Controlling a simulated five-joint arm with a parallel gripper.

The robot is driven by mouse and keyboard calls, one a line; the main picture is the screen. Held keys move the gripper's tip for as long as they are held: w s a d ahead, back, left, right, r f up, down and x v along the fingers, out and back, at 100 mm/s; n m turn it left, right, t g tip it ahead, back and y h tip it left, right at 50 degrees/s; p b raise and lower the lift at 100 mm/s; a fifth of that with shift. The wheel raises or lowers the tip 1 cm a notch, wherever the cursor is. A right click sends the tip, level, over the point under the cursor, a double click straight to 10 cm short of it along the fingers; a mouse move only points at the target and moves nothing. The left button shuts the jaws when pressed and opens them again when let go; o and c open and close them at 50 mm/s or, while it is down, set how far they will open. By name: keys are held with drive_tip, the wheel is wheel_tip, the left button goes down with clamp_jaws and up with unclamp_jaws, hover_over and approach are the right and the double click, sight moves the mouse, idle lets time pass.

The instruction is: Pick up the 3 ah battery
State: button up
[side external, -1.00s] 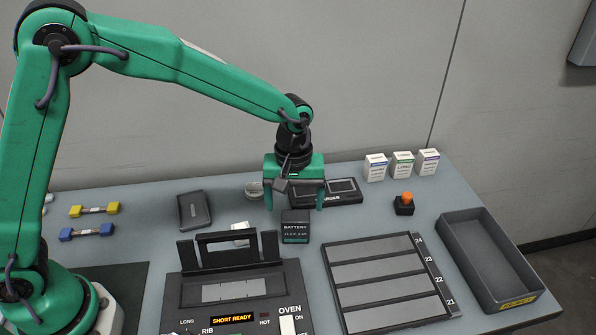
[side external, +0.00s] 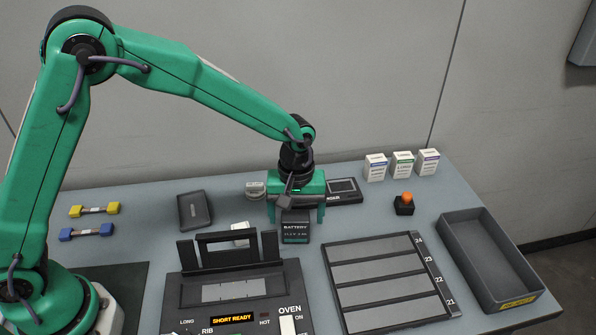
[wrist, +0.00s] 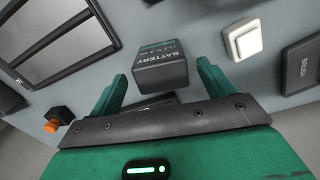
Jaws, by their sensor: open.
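The battery (side external: 295,233) is a dark block with a teal lower band, standing on the grey table behind the oven unit. Its top reads BATTERY, with a smaller line too blurred to read surely. My gripper (side external: 296,219) is open and low over the table, its green fingers at either side of the battery's back part. In the wrist view the battery (wrist: 160,66) lies between and slightly beyond the two fingertips (wrist: 161,76), with a gap on each side. The gripper holds nothing.
The oven unit (side external: 235,309) stands in front, its raised lid close to the battery's left. A slotted rack (side external: 385,281) is at front right, with an empty grey bin (side external: 490,262) beyond. A dark device (side external: 345,191) lies behind the gripper. A white square piece (wrist: 243,39) lies beside the battery.

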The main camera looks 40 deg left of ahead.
sight(296, 226)
drive_tip(key=shift+a+f, duration=0.1)
drive_tip(key=shift+f, duration=2.2)
drive_tip(key=c, duration=1.3)
drive_tip(key=shift+o, duration=0.3)
drive_tip(key=shift+r, duration=0.15)
drive_tip(key=shift+r, duration=4.9)
